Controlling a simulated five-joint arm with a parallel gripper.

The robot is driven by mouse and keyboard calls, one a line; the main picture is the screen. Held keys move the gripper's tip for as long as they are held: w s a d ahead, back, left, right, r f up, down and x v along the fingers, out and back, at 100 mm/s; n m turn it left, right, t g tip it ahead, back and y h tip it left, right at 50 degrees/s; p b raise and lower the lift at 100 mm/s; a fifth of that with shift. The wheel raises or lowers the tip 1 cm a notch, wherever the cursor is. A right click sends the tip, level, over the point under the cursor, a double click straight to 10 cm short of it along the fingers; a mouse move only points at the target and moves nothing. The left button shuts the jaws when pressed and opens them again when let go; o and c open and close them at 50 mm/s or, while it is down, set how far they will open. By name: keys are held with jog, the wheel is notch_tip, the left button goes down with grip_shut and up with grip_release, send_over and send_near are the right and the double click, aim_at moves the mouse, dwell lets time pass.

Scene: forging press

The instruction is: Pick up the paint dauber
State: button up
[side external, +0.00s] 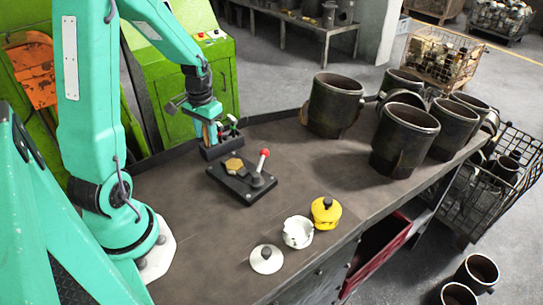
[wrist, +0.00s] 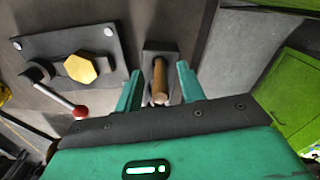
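A wooden-handled tool, which looks like the paint dauber (wrist: 159,78), stands in a small dark holder (wrist: 161,48). In the wrist view its handle lies between my two green fingers, with a gap on each side. My gripper (wrist: 160,86) is open and holds nothing. In the side view my gripper (side external: 207,112) is low over the holder (side external: 221,150) near the table's back edge. There the dauber is small and partly hidden by the gripper. I cannot see its lower end inside the holder.
A black plate (side external: 230,184) with a yellow hexagon and red-knobbed lever (side external: 262,160) is close to the holder. A white pot (side external: 298,232), a yellow pot (side external: 326,213) and a white lid (side external: 266,260) are nearer the front. Several large dark cylinders (side external: 336,104) stand to the right.

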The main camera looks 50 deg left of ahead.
aim_at(205, 125)
grip_shut()
jog(key=shift+r, duration=0.1)
dwell(0.4)
jog(key=shift+r, duration=0.8)
notch_tip(205, 125, up, 2)
jog(key=shift+r, duration=0.1)
jog(key=d+r, duration=0.7)
jog(key=d, duration=0.4)
jog(key=shift+w+d, duration=0.25)
jog(key=shift+d, duration=0.1)
